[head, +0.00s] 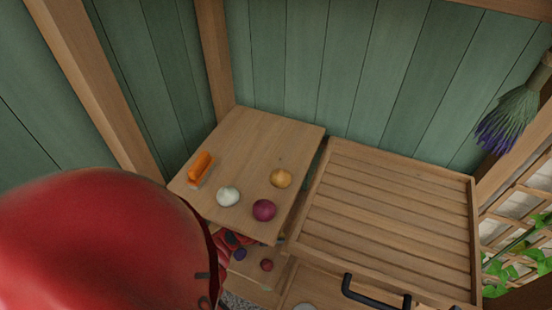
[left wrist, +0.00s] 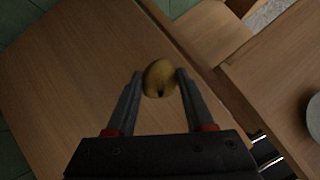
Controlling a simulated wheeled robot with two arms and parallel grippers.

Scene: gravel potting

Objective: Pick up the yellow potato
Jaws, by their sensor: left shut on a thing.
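The yellow potato (left wrist: 158,79) is between the two fingertips of my left gripper (left wrist: 160,84) in the left wrist view. The fingers touch it from both sides, and the gripper is shut on it. A wooden surface (left wrist: 60,85) lies behind the potato; I cannot tell how far below it is. In the head view my large red arm covers the lower left and hides the potato and most of the left gripper. My right gripper is not in view.
A wooden table (head: 250,140) holds an orange object (head: 200,167), a white round thing (head: 228,196), a yellow-orange round thing (head: 280,178) and a purple one (head: 264,210). A slatted wooden top (head: 390,205) stands to the right. Green plank walls close off the back.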

